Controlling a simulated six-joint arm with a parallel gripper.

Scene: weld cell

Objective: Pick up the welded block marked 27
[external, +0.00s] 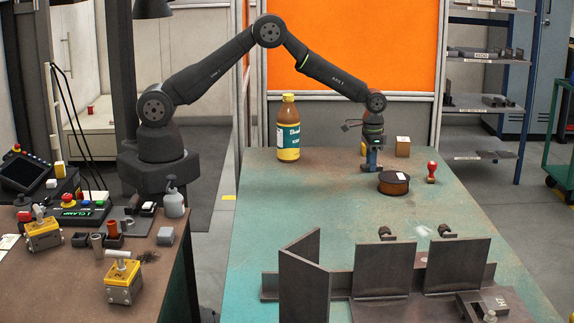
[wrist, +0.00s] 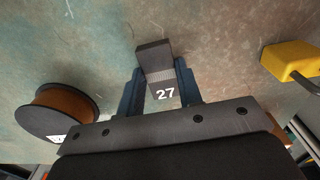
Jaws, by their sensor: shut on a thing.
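The welded block marked 27 (wrist: 154,52) is dark grey metal with a light weld band and a white 27 on its face. In the wrist view it sits between the two blue fingers of my gripper (wrist: 159,78), which is shut on it. In the external view my gripper (external: 371,160) points down close to the far part of the green table (external: 310,195). The block cannot be made out there. Whether it touches the table is unclear.
A brown spool (external: 393,183) lies close right of my gripper, with a red-handled stamp (external: 431,172) beyond it. A bottle (external: 288,128) stands left, a small tan block (external: 403,146) behind. A yellow object (wrist: 290,62) is near the wrist view's right edge. Steel plates (external: 385,268) fill the front.

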